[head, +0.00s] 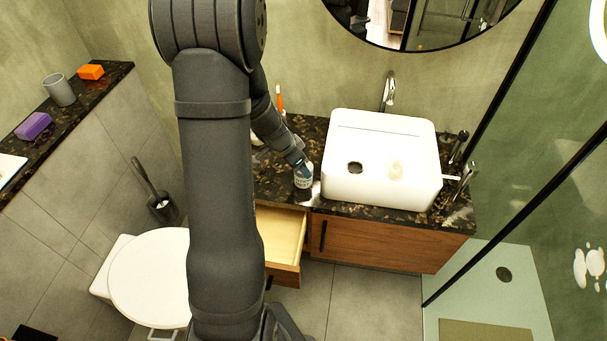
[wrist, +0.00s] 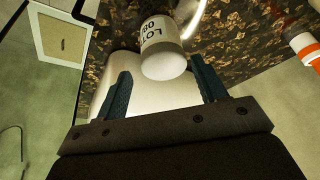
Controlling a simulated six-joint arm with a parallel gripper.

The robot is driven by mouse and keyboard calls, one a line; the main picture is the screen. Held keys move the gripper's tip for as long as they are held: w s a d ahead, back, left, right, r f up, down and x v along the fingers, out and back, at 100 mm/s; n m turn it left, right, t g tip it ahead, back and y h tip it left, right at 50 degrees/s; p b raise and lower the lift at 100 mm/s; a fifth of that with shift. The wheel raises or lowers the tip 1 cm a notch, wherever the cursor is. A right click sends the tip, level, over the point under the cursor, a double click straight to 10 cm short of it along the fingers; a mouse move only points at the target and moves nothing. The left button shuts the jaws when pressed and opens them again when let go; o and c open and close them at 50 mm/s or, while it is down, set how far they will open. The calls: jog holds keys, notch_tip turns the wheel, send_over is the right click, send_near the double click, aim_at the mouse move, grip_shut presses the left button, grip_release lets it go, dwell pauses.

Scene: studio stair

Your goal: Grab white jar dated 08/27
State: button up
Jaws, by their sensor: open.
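A white jar (head: 303,179) with dark print on its label stands on the dark speckled counter, left of the sink. In the wrist view the white jar (wrist: 163,58) shows a label reading "LOT" and "08"; the rest of the date cannot be read. My gripper (head: 297,160) is at the jar from above and behind in the head view. In the wrist view my gripper (wrist: 160,78) is open, its two blue-grey fingers spread apart, with the jar's end near the gap between them. I cannot tell whether a finger touches it.
The white sink (head: 383,195) stands close right of the jar. An open drawer (head: 290,245) juts out below the counter. A larger white object (wrist: 150,97) shows between the fingers. An orange-and-white item (wrist: 305,47) is at the wrist view's right.

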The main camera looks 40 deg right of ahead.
jog(key=shift+x, duration=3.8)
jog(key=shift+w+d, duration=0.15)
jog(key=shift+w, duration=0.05)
jog(key=c, duration=0.8)
